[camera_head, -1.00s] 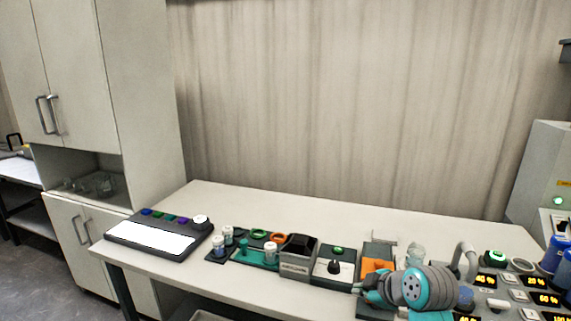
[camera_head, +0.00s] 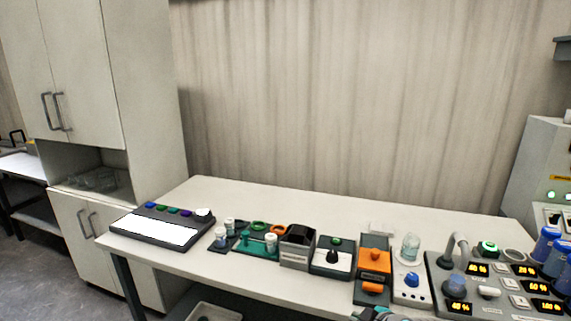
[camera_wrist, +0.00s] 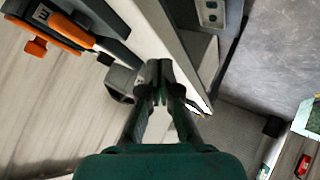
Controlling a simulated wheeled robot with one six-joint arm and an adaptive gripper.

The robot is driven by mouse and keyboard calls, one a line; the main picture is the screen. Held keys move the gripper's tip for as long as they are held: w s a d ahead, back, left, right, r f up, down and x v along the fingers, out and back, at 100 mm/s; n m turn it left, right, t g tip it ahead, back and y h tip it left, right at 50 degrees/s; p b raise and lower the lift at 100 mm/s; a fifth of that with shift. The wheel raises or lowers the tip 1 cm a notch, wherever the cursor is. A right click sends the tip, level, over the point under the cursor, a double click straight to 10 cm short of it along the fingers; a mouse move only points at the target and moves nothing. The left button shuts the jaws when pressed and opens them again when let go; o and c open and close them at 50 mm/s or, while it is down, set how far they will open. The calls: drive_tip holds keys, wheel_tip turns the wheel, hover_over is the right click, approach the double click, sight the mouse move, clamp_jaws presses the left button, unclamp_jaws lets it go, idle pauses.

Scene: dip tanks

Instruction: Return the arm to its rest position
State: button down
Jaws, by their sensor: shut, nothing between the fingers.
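My gripper (camera_wrist: 159,82) shows in the wrist view with its two dark fingers together, shut and empty. It is apart from the things on the bench. In the head view only a small teal and grey part of my arm shows at the bottom edge, so the fingers are hidden there. The white bench (camera_head: 330,217) stands in front, with the equipment along its near edge.
An orange and black device (camera_head: 374,260), a knob box (camera_head: 332,257), a grey bin (camera_head: 297,246) and a teal rack (camera_head: 257,245) line the bench. A control panel (camera_head: 483,268) with lit displays stands at right. A white cabinet (camera_head: 140,140) is at left.

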drive_tip(key=s+f+m+t+h, duration=0.1)
drive_tip(key=s+f+m, duration=0.1)
drive_tip(key=s+f, duration=0.45)
drive_tip(key=s+f+m+t+h, duration=0.1)
drive_tip(key=s+f+m, duration=0.2)
drive_tip(key=s, duration=0.7)
drive_tip(key=s+f+m+t, duration=0.1)
drive_tip(key=s+f+m, duration=0.1)
drive_tip(key=s+f, duration=0.45)
drive_tip(key=s+r+m+t, duration=0.1)
drive_tip(key=s+r, duration=0.3)
drive_tip(key=s, duration=0.5)
drive_tip(key=s+r+m, duration=0.2)
drive_tip(key=s+r, duration=0.2)
drive_tip(key=s, duration=0.4)
drive_tip(key=s+r+m+t+h, duration=0.1)
drive_tip(key=s+r, duration=0.3)
drive_tip(key=s, duration=0.5)
drive_tip(key=shift+s+d+r+t, duration=0.15)
drive_tip(key=shift+s+r+t, duration=0.15)
drive_tip(key=shift+r, duration=0.1)
